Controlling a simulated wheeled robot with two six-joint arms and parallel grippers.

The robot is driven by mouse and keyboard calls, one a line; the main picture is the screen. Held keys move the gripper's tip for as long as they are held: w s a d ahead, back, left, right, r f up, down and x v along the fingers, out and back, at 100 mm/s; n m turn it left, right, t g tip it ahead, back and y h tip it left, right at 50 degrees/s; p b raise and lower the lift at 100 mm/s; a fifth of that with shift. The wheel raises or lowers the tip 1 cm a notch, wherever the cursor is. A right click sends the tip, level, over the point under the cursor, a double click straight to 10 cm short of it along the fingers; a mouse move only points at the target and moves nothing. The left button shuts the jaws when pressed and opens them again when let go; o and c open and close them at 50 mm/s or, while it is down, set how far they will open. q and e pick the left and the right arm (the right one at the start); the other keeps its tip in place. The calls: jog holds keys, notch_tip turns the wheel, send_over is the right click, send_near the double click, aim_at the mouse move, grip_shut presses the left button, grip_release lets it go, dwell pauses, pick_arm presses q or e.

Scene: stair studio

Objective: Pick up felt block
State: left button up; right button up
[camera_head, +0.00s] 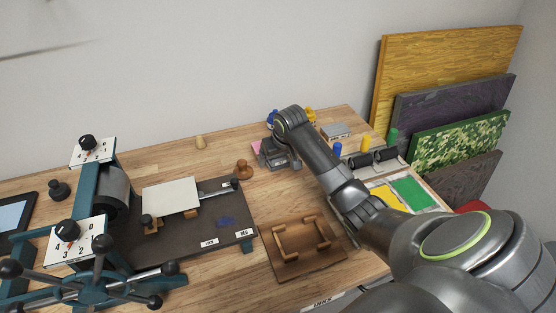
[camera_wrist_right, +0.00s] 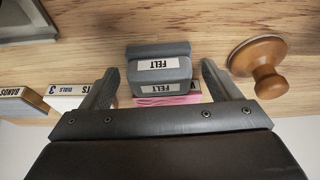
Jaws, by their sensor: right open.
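The felt block (camera_wrist_right: 158,52) is grey with white FELT labels and shows in the right wrist view between my right gripper's two fingers. My right gripper (camera_wrist_right: 159,72) is open, with a visible gap between each finger and the block. A pink item (camera_wrist_right: 167,99) lies just on the gripper's side of the block. In the head view my right gripper (camera_head: 276,156) is low over the back of the wooden table, and the felt block is hard to tell apart from it. My left gripper is not in view.
A wooden knob (camera_wrist_right: 265,66) stands right of the fingers in the wrist view; labelled boxes (camera_wrist_right: 66,96) lie left. In the head view, a press (camera_head: 100,200) stands left, a wooden board with handles (camera_head: 285,273) in front, and panels (camera_head: 440,70) lean behind.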

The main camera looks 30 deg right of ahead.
jog(key=shift+c, duration=0.4)
jog(key=c, duration=1)
notch_tip(320, 180, up, 10)
jog(key=shift+r+b, duration=0.1)
jog(key=shift+b, duration=0.35)
